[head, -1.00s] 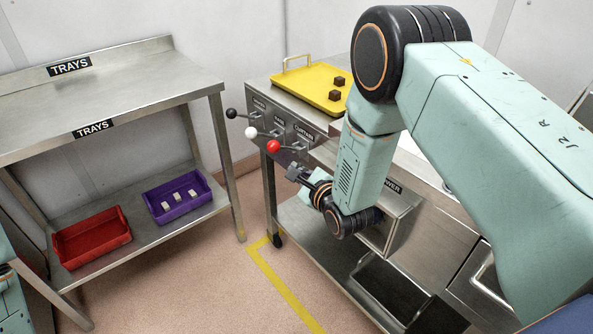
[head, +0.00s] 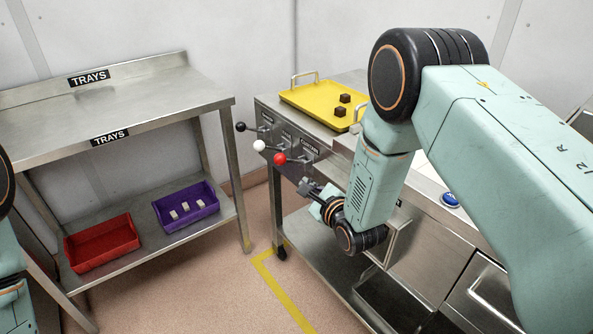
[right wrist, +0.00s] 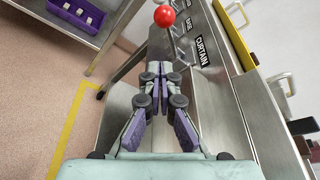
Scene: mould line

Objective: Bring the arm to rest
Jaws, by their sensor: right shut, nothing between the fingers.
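My right gripper (head: 308,187) is in front of the steel machine's lever panel, below the red-knobbed lever (head: 280,159). In the right wrist view its fingers (right wrist: 160,68) come together at the tips with nothing between them. The red knob (right wrist: 165,16) shows just beyond the fingertips there, and I cannot tell the exact gap. My right arm (head: 490,150) reaches in from the right and bends down to the wrist. Only parts of my left arm show at the left edge of the head view, and its gripper is out of view.
White-knobbed (head: 259,146) and black-knobbed (head: 240,126) levers stick out from the panel. A yellow tray (head: 300,95) with two dark cubes sits on the machine. A shelf unit (head: 150,112) at left holds a red tray (head: 101,243) and a purple tray (head: 186,206) with white pieces. Floor between is clear.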

